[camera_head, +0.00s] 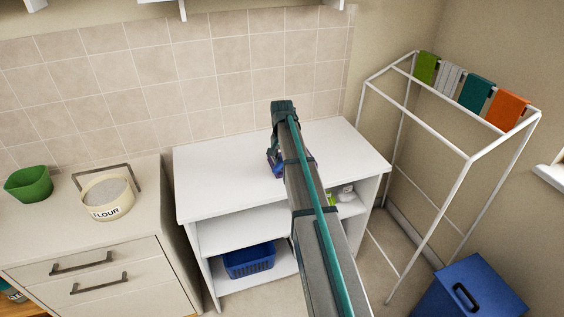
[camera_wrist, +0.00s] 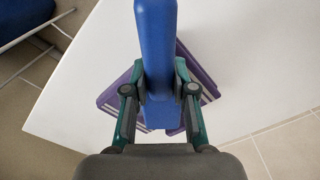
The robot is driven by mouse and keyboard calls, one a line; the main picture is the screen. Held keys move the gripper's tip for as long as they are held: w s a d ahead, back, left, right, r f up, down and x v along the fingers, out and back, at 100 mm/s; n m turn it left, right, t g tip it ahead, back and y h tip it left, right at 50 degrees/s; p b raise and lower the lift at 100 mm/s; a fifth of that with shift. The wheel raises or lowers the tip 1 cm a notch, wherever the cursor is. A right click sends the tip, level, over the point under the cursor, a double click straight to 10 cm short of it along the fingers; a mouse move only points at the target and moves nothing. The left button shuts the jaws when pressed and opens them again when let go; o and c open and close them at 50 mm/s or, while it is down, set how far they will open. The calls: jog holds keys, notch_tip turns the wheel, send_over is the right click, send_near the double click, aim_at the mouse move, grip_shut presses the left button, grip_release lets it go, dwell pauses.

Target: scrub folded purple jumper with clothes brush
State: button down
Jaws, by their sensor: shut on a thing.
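In the wrist view, my gripper (camera_wrist: 160,92) is shut on a long blue clothes brush (camera_wrist: 157,40). The folded purple jumper (camera_wrist: 201,78), with pale stripes, lies on the white table top below the brush and shows on both sides of it. The brush hides the jumper's middle. I cannot tell whether the brush touches the jumper. In the head view, my gripper (camera_head: 276,158) is over the white table, with my arm hiding most of that spot. A small bit of blue and purple shows beside it.
The white table (camera_head: 215,187) has clear top on both sides of my arm. A blue basket (camera_head: 249,261) sits on its lower shelf. A drying rack (camera_head: 440,128) with several cloths and a blue bin (camera_head: 490,287) stand right. A flour tin (camera_head: 106,197) and green bowl (camera_head: 28,184) stand left.

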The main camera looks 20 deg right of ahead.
jog(key=shift+f, duration=0.5)
jog(key=shift+d, duration=0.15)
